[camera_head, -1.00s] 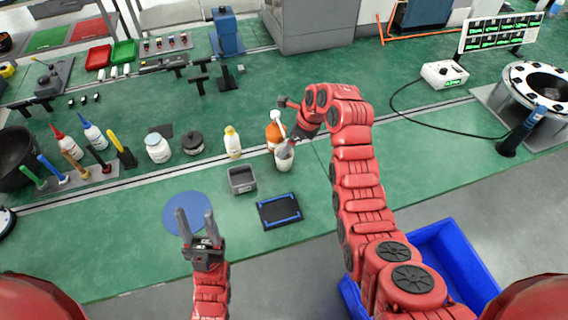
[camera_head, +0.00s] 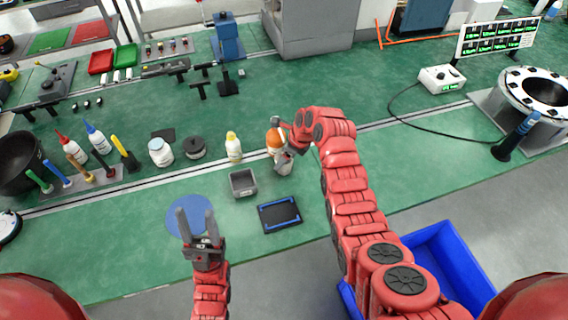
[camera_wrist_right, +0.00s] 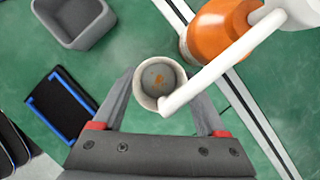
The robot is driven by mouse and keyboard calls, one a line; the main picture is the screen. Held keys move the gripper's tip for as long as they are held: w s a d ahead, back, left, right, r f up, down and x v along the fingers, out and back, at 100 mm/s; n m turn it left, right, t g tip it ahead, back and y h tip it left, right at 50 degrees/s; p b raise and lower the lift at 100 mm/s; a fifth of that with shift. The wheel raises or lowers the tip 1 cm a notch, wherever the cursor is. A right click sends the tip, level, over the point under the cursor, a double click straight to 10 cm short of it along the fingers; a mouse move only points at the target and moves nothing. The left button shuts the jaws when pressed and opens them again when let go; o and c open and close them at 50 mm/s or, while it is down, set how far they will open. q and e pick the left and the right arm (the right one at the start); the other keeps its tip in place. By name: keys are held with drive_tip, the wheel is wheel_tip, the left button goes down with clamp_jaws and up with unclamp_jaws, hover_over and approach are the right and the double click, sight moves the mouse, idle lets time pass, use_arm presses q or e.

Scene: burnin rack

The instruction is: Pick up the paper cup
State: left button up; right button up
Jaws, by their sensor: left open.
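The white paper cup (camera_head: 284,167) stands upright on the green bench, partly hidden by my right gripper. In the right wrist view the cup (camera_wrist_right: 141,88) is seen from above, with a brownish-grey inside. My right gripper (camera_head: 283,157) is down at the cup. Its fingers (camera_wrist_right: 160,88) are spread, one on each side of the cup; I cannot tell whether they touch it. The white spout crosses in front of the right finger and the cup's rim. My left gripper (camera_head: 194,217) is open and empty over the blue disc.
An orange bottle (camera_wrist_right: 217,30) with a white spout (camera_wrist_right: 225,65) stands close beside the cup. A grey bin (camera_head: 243,183) and a black tray with blue edging (camera_head: 279,215) are nearby.

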drive_tip(key=c, duration=0.8)
drive_tip(key=shift+o, duration=0.2)
drive_tip(key=shift+r, duration=0.15)
drive_tip(key=shift+r+b, duration=1.05)
drive_tip(key=shift+r, duration=0.5)
drive_tip(key=shift+s, duration=0.25)
drive_tip(key=shift+s+r, duration=0.15)
drive_tip(key=shift+s, duration=1.05)
drive_tip(key=s+r+p, duration=0.1)
drive_tip(key=s+p, duration=0.7)
drive_tip(key=s, duration=0.5)
drive_tip(key=shift+d+r, duration=0.15)
drive_tip(key=shift+d, duration=0.05)
